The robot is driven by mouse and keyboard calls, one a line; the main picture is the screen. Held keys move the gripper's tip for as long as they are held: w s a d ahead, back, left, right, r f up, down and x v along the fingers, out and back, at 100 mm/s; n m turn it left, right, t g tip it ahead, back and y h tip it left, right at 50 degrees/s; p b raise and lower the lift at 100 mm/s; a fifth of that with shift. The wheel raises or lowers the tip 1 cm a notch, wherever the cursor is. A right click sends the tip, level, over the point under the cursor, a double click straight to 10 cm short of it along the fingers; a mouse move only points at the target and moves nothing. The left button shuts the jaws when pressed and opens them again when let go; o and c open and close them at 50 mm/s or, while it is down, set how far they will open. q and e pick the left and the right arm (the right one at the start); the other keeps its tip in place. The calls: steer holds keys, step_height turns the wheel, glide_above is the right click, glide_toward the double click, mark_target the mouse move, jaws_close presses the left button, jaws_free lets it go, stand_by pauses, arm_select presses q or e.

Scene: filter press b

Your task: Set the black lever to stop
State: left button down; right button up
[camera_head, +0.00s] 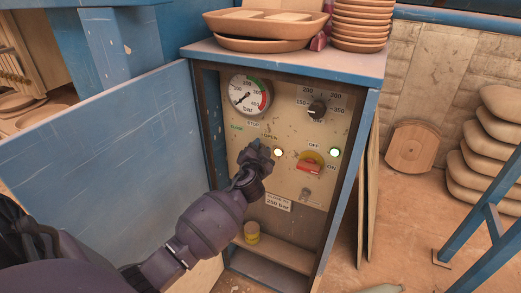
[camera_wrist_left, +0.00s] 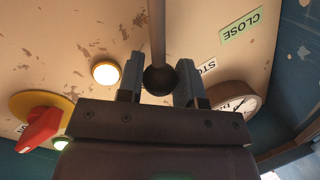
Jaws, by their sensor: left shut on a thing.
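The black lever shows in the left wrist view as a thin rod ending in a black ball knob (camera_wrist_left: 160,80). My left gripper (camera_head: 257,150) is in front of the control panel (camera_head: 225,150), below the STOP and OPEN labels, and hides the lever in the head view. In the left wrist view, the fingers of my left gripper (camera_wrist_left: 159,84) are on either side of the knob, shut on it. The STOP label (camera_wrist_left: 207,67) is partly covered by a finger; the CLOSE label (camera_wrist_left: 240,27) is clear. My right gripper is out of view.
The panel has a pressure gauge (camera_head: 249,94), a black dial (camera_head: 317,108), a red switch on yellow (camera_head: 310,163) and lit lamps. The blue cabinet door (camera_head: 110,150) stands open at left.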

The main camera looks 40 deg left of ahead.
mark_target(252, 137)
arm_select(q)
steer(key=shift+s+a+r+n+p, duration=0.15)
steer(key=shift+a+r+n+p, duration=0.5)
steer(key=shift+n, duration=0.35)
steer(key=shift+s+a+r+n+g+h+p, duration=0.15)
steer(key=shift+a+n+g+h+p, duration=0.15)
steer(key=shift+a+n+p, duration=0.55)
steer(key=shift+n+p, duration=0.15)
steer(key=shift+n, duration=0.1)
steer(key=shift+s+a+n+h+p, duration=0.15)
steer(key=shift+a+n+h+p, duration=0.15)
steer(key=shift+a+n+p, duration=0.1)
steer(key=shift+a+f, duration=0.1)
steer(key=shift+f, duration=0.1)
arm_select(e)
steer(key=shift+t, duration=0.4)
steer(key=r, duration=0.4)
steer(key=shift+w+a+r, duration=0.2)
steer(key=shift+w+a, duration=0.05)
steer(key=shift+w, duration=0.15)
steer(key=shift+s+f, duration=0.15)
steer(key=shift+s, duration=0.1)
